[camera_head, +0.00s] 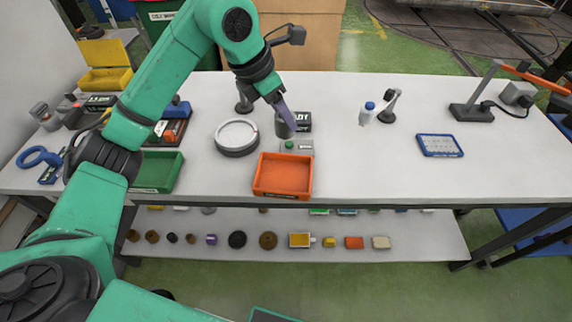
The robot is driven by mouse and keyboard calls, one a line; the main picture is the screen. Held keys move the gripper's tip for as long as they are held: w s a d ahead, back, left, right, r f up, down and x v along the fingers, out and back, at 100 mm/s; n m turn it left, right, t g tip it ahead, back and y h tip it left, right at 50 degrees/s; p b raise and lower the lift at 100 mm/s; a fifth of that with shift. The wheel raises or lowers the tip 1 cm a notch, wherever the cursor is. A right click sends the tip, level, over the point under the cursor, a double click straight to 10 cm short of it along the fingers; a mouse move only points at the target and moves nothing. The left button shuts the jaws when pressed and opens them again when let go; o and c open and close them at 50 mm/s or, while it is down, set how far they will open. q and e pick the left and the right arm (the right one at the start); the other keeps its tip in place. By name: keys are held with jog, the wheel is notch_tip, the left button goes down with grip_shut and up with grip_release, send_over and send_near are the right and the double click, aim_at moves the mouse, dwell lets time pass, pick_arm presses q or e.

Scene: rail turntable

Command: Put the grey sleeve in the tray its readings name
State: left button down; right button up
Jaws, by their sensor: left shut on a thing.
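My left gripper (282,108) reaches down from the left and is shut on the grey sleeve (285,126), a short dark grey cylinder. The gripper hides its upper part. The sleeve is held upright just in front of a dark display (304,122), whose visible letters end in "DY". I cannot tell whether the sleeve touches what is below it. An orange tray (283,194) stands at the table's front edge, and a green tray (156,187) stands left of it; both look empty. My right gripper is not in view.
A grey box with a green button (302,149) sits between the sleeve and the orange tray. A white-topped round plate (236,137) is left of the sleeve. The table between is clear.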

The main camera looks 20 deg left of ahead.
aim_at(277, 133)
pick_arm(q)
jog(key=f, duration=0.3)
jog(key=s+f+p, duration=0.1)
jog(key=f, duration=0.1)
jog(key=shift+a+f, duration=0.25)
jog(key=shift+f, duration=0.05)
jog(key=f, duration=0.3)
jog(key=f+p, duration=0.1)
jog(key=f, duration=0.3)
jog(key=f+p, duration=0.1)
jog(key=f, duration=0.3)
jog(key=shift+w+d, duration=0.1)
jog(key=shift+w, duration=0.15)
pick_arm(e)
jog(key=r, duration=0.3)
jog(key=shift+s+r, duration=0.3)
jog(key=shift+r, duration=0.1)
pick_arm(q)
jog(key=shift+f, duration=0.1)
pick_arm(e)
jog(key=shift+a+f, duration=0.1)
pick_arm(q)
jog(key=shift+c, duration=1.4)
grip_release()
